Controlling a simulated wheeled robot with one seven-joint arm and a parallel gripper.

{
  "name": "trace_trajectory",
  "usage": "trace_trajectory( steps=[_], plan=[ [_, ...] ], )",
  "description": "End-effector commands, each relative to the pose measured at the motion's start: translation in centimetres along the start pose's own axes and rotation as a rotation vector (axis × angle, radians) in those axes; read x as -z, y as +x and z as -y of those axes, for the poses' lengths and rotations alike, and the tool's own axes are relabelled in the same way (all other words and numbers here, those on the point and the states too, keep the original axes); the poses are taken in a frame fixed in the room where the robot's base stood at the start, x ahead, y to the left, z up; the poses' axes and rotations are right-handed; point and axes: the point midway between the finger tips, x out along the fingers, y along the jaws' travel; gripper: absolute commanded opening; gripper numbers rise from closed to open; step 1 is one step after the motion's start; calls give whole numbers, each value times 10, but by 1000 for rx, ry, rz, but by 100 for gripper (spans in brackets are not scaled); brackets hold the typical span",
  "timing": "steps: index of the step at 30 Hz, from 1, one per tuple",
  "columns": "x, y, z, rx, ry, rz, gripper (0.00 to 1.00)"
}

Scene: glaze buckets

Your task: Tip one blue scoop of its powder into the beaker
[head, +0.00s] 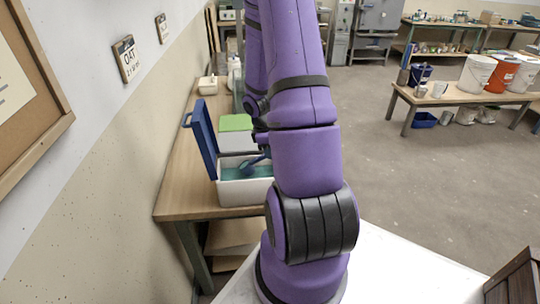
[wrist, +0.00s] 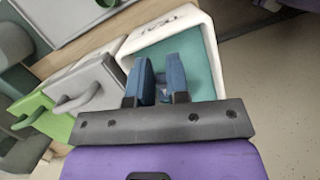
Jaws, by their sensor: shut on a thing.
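A white tub (head: 245,192) of teal powder (head: 236,173) stands on the bench with its blue lid (head: 204,136) swung up. The tub (wrist: 211,50) and its powder (wrist: 200,62) also show in the wrist view, beyond my fingers. A blue scoop (head: 252,163) is at the powder, partly hidden by my arm. My gripper (wrist: 160,80) is over the tub, shut on the scoop's handle; the bowl is mostly hidden behind the fingers in the wrist view. How much powder is in the scoop cannot be told. I cannot make out the beaker for certain.
A tub with a grey lid (wrist: 88,90) and one with a green lid (wrist: 42,118) stand beside the open tub. The green lid (head: 236,122) shows behind it in the head view. The wall bounds the wooden bench (head: 180,195) on the left.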

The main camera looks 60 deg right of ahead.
Motion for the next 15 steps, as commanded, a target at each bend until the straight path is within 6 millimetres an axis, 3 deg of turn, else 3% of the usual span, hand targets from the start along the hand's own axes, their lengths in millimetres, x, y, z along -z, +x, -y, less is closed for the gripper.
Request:
trace_trajectory(
  steps=[15],
  plan=[
    [0, -22, 2, -1, 3, -203, 0]
  ],
)
